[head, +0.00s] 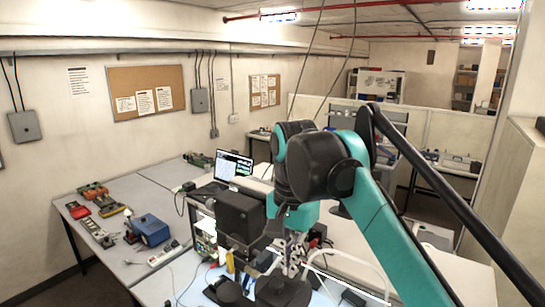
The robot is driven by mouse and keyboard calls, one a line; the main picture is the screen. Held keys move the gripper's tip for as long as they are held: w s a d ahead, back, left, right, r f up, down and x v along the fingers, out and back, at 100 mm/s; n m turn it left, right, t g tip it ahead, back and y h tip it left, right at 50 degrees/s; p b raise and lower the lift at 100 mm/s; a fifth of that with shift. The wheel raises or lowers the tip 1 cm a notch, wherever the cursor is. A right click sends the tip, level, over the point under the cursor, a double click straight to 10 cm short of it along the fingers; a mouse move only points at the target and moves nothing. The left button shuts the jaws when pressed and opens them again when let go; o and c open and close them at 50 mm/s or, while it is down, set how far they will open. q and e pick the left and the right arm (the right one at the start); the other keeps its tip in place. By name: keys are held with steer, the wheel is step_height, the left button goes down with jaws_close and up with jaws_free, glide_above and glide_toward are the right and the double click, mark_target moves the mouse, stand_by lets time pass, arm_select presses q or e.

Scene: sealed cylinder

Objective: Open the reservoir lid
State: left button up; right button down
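My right arm comes in from the lower right, bends high in the middle and reaches down to the table. My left gripper is not in view.
The long table (150,195) is crowded around the gripper with a black box (240,216), cables and small tools. A laptop (232,166) stands behind. A blue box (150,230) and a power strip (164,254) lie to the left. The table's back left is clearer.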

steer(key=shift+w+d+f, duration=0.15)
steer(key=shift+w+d, duration=0.1)
steer(key=shift+w, duration=0.1)
steer(key=shift+w+d+f, duration=0.3)
steer(key=shift+w+f, duration=0.05)
steer(key=shift+w, duration=0.1)
steer(key=c, duration=1.4)
jaws_free()
steer(key=shift+o, duration=0.2)
steer(key=shift+r, duration=0.1)
step_height(320, 180, up, 7)
